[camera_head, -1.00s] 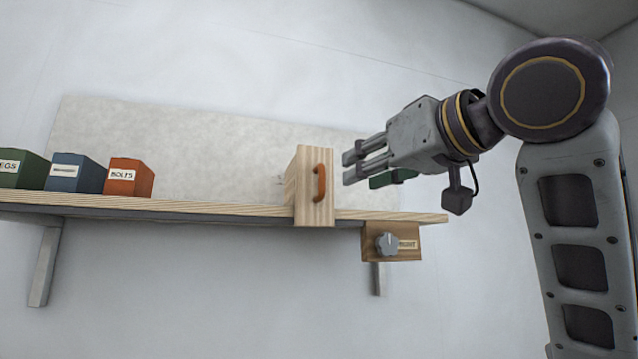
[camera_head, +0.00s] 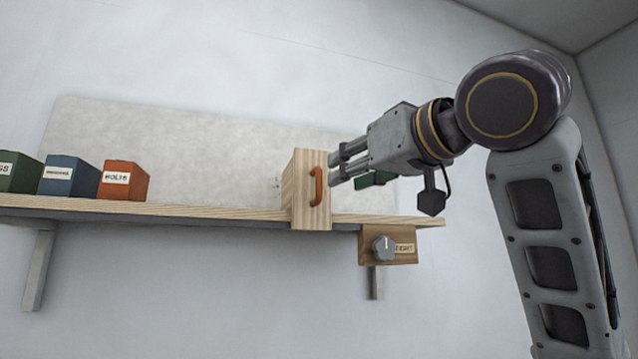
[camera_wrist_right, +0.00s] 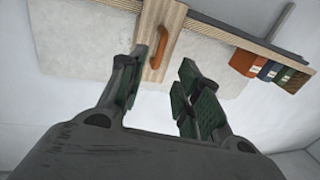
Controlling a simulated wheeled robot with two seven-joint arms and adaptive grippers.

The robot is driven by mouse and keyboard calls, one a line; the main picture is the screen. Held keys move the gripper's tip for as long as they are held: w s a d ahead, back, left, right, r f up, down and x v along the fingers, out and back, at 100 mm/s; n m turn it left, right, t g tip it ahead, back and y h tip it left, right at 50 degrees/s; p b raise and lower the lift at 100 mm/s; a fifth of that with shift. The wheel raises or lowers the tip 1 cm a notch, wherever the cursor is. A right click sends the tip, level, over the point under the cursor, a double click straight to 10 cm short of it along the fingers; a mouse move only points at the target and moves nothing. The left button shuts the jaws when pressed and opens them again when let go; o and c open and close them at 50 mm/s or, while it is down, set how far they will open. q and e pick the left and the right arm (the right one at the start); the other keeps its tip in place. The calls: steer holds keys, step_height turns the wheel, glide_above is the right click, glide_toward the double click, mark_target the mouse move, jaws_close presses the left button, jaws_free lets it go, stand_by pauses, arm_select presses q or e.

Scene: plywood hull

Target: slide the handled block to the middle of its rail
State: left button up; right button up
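The handled block (camera_head: 299,190) is a pale wooden block with an orange handle (camera_head: 318,186) on its front face. It stands upright on the shelf rail (camera_head: 180,210), right of the rail's middle. My right gripper (camera_head: 333,168) is just right of the handle, its fingers pointing at the block. In the right wrist view the fingers (camera_wrist_right: 155,88) are spread apart, with the handle (camera_wrist_right: 159,47) beyond their tips and nothing between them. Whether a fingertip touches the block cannot be told. My left gripper is not in view.
Green (camera_head: 18,172), blue (camera_head: 70,175) and orange (camera_head: 123,180) bins stand on the shelf at the left. A wooden box with a grey knob (camera_head: 384,248) hangs under the shelf's right end. The shelf between the orange bin and the block is clear.

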mark_target(321, 184)
steer(key=p+x, duration=0.2)
steer(key=x, duration=0.7)
steer(key=shift+w+a, duration=0.2)
steer(key=shift+w, duration=0.1)
steer(key=shift+w+a, duration=0.2)
steer(key=shift+w, duration=0.2)
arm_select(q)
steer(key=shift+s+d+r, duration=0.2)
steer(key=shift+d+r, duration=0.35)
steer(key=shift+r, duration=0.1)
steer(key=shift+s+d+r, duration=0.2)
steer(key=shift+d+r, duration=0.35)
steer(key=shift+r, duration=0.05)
arm_select(e)
steer(key=shift+f, duration=0.1)
jaws_close()
